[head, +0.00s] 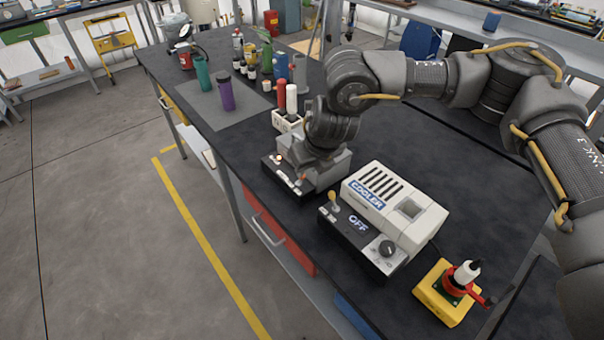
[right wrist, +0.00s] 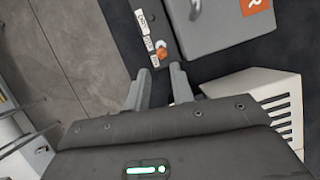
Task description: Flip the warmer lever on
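The warmer is a grey box that shows in the right wrist view (right wrist: 215,40) with an orange label. Its black front panel (head: 272,174) juts toward the table's front edge, with white labels on it. A small orange-tipped lever (right wrist: 162,53) stands at the near end of the labelled panel. My right gripper (right wrist: 159,72) is open, its two fingers apart and pointing at the panel end with the lever roughly between and just ahead of the tips. I cannot tell if either finger touches it. In the head view my right wrist hides much of the warmer. My left gripper is not in view.
A white cooler (head: 392,207) stands right of the warmer, its panel reading OFF (head: 358,225), with a yellow-knobbed lever (head: 333,200). A yellow box with a red handle (head: 440,302) is nearer right. Bottles (head: 226,92) and a white rack (head: 286,122) stand behind.

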